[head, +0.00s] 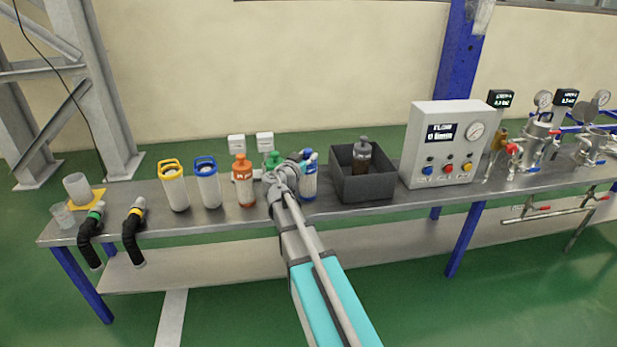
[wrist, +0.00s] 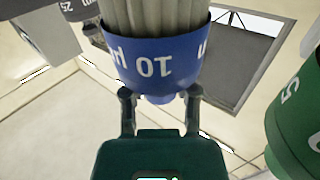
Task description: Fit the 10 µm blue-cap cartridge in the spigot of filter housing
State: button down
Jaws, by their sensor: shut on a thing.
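My gripper (wrist: 160,95) is shut on the blue-cap cartridge (wrist: 158,55), whose blue cap reads 10 µm upside down, with a pale pleated body above it in the wrist view. In the head view my gripper (head: 290,172) partly hides this row; a blue-and-white cartridge (head: 309,182) shows just right of it. I cannot tell whether the held cartridge touches the bench. Two metal filter housings with gauges, a nearer one (head: 533,147) and a farther one (head: 592,146), stand at the bench's right end. Their spigots cannot be made out.
An orange bottle (head: 242,182) and yellow-top (head: 173,186) and blue-top (head: 207,184) containers stand left of my gripper. A green cartridge (wrist: 296,118) is close by in the wrist view. A dark bin (head: 366,187) holding a bottle and a control box (head: 441,147) stand to the right.

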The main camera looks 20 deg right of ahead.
aim_at(307, 150)
jog(key=shift+r, duration=0.2)
dwell(0.3)
notch_tip(307, 150, up, 3)
jog(key=p, duration=0.3)
jog(key=s+a+r+p, duration=0.3)
jog(key=s+r+p, duration=0.6)
jog(key=s, duration=0.4)
jog(key=shift+s+a+r+p, duration=0.25)
jog(key=shift+a+r+p, duration=0.1)
jog(key=shift+p, duration=0.15)
notch_tip(307, 150, up, 46)
jog(key=p, duration=4.5)
jog(key=shift+f+p, duration=0.15)
jog(key=shift+p, duration=0.25)
jog(key=shift+d, duration=0.1)
